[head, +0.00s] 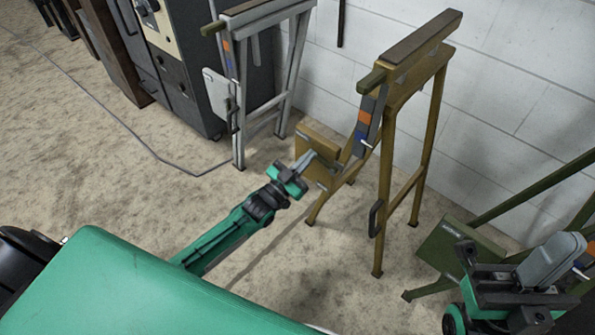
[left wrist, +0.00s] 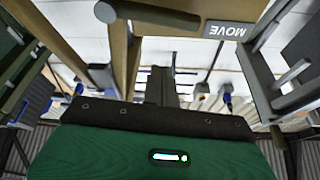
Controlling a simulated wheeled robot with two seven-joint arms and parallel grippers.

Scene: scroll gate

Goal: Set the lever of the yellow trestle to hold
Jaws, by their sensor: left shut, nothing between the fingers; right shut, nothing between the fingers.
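The yellow trestle (head: 428,130) stands against the white wall, right of centre in the head view. Its upright plate carries an orange mark (head: 365,118) above a blue mark (head: 360,135). The lever (head: 367,143), with a pale tip, sticks out beside the blue mark. My left gripper (head: 307,160) is shut and empty, in front of the trestle's tan panel (head: 320,143), left of and lower than the lever; contact is unclear. In the left wrist view, its fingers (left wrist: 161,86) point towards tan parts with an inverted MOVE label (left wrist: 228,30). My right gripper (head: 548,265) is shut and empty at lower right.
A grey trestle (head: 239,100) with similar marks stands left of the yellow one. A green trestle (head: 455,245) stands at right, behind my right gripper. A dark cabinet (head: 185,75) and a cable (head: 125,125) are at left.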

